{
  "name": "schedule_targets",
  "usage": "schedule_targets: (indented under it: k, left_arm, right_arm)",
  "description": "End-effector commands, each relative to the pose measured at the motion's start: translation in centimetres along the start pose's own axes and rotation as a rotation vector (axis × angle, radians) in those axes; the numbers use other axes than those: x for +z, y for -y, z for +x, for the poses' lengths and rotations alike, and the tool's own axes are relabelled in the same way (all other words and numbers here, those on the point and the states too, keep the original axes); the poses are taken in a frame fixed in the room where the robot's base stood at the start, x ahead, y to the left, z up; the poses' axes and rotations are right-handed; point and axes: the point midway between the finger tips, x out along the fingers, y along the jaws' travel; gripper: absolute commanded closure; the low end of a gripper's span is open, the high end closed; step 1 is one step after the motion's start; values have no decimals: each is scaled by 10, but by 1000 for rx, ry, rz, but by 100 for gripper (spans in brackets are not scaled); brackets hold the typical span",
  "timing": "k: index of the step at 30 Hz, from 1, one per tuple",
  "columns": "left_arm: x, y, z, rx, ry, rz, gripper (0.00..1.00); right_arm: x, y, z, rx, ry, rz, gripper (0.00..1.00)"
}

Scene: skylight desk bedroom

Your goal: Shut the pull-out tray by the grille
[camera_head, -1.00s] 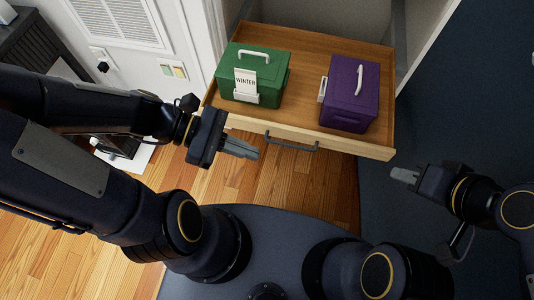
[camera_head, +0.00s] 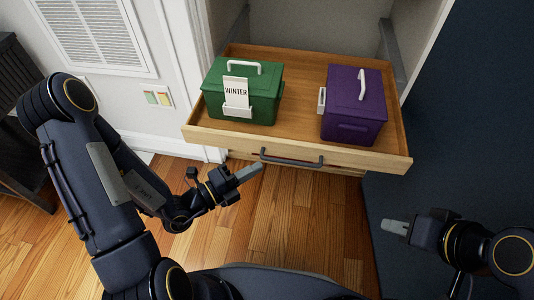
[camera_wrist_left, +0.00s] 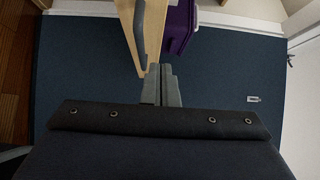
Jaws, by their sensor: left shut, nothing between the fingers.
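The wooden pull-out tray (camera_head: 300,142) stands open out of a white cabinet in the head view, with a dark bar handle (camera_head: 292,160) on its front. A green box (camera_head: 262,97) with a WINTER label and a purple box (camera_head: 352,110) sit in it. The wall grille (camera_head: 97,32) is at upper left. My left gripper (camera_head: 255,171) is shut and empty, just in front of and below the handle's left end. In the left wrist view its fingers (camera_wrist_left: 160,84) are together beside the handle (camera_wrist_left: 139,35). My right gripper (camera_head: 390,226) is at lower right, its fingers appearing together.
A dark blue panel (camera_head: 440,130) flanks the tray on the right. A small plate with coloured patches (camera_head: 157,96) is on the wall below the grille. A dark cabinet (camera_head: 20,75) stands at far left. Wooden floor (camera_head: 300,215) is clear below the tray.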

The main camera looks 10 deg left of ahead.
Motion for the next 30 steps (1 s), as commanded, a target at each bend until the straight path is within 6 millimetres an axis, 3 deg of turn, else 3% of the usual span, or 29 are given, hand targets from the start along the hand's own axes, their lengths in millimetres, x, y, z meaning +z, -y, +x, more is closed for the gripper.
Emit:
schedule_targets:
  k: [6,12,30]
  left_arm:
    - [3,-2,44,-4,-3,6,100]
    - [22,-1,62,-1,-1,5,100]
    - [30,1,68,0,-1,2,100]
  right_arm:
    - [6,-6,12,0,0,0,69]
    - [9,-8,18,0,0,0,69]
    - [9,-8,17,0,0,0,69]
